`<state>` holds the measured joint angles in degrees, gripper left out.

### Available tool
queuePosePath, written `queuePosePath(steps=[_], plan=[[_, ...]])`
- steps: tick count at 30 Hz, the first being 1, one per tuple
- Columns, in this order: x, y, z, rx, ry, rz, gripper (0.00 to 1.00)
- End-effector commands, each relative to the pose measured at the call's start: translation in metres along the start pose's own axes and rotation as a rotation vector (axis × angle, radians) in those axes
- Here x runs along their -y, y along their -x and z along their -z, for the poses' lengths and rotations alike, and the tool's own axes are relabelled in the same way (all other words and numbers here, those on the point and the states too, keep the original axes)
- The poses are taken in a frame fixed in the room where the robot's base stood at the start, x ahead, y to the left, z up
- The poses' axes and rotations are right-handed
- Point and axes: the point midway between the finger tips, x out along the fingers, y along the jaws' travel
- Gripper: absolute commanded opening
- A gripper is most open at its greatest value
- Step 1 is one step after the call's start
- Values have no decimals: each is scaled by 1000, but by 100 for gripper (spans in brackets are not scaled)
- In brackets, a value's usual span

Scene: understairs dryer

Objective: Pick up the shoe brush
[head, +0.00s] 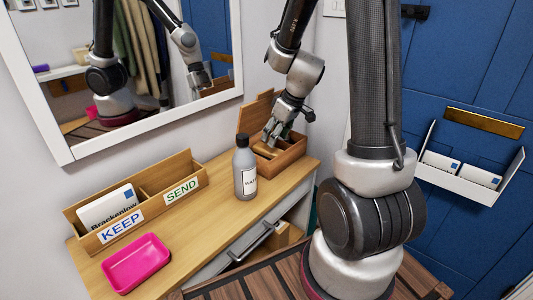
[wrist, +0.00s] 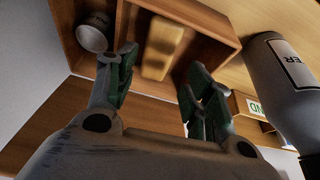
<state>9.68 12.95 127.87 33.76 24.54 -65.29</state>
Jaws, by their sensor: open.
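A wooden box (head: 285,164) with its lid raised stands at the far right end of the wooden console top. The shoe brush appears to be the tan wooden block (wrist: 162,48) lying in the box in the wrist view. In the head view my gripper (head: 273,132) reaches down at the box and partly hides what is inside. In the wrist view my gripper (wrist: 160,72) is open, with the green-padded fingers apart and the block between and beyond them. I cannot tell whether either finger touches it.
A round tin (wrist: 95,32) lies in the box beside the block. A grey bottle (head: 245,170) stands close to the box. A KEEP/SEND letter holder (head: 150,205) and a pink tray (head: 137,262) are on the left. An open drawer (head: 262,246) is below.

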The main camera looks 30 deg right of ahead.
Motion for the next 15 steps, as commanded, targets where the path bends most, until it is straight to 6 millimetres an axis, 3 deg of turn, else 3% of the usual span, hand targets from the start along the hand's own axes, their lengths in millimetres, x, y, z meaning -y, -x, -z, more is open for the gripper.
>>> queuePosePath(steps=[15], plan=[[-3, -66, 1, 4, 18, 3, 52]])
